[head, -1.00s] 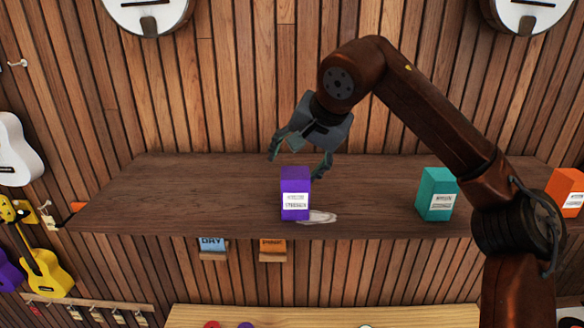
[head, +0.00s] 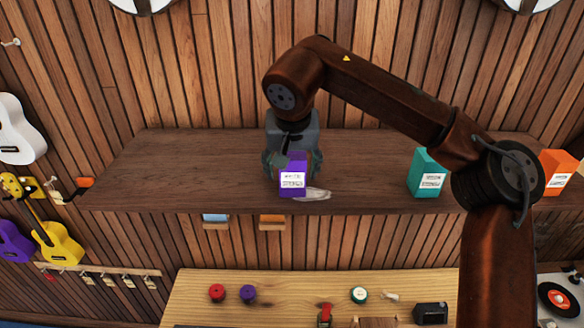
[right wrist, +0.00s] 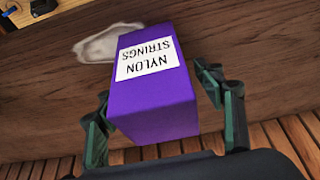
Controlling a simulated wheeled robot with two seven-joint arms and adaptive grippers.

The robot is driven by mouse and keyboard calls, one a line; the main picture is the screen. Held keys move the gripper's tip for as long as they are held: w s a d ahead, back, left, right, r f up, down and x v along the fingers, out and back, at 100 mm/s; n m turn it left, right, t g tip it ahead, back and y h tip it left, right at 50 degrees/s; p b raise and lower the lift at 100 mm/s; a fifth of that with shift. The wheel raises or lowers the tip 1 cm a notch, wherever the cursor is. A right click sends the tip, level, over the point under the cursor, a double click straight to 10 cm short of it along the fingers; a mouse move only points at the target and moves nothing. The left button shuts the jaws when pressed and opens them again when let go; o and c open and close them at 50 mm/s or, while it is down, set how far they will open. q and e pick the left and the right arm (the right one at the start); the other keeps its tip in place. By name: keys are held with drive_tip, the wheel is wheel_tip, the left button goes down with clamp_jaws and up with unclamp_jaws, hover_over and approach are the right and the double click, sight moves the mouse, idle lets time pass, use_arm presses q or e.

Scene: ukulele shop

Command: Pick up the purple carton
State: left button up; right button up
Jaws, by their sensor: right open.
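The purple carton (head: 293,178) stands upright near the front edge of the brown shelf (head: 190,175). Its white label reads "NYLON STRINGS" in the right wrist view, where the carton (right wrist: 152,95) fills the middle. My right gripper (head: 291,165) is behind and around the carton, pointing down, partly hidden by it. In the right wrist view my right gripper (right wrist: 160,118) is open, with one finger on each side of the carton. A gap shows at the right finger; the left finger is close to the carton's near edge. My left gripper is not in view.
A pale flat patch (head: 315,194) lies beside the carton on the shelf. A teal carton (head: 427,175) and an orange carton (head: 556,172) stand farther right. The shelf's left part is clear. A wooden table (head: 300,288) with small items is below.

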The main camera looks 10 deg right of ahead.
drive_tip(key=shift+f, duration=0.15)
drive_tip(key=c, duration=1.3)
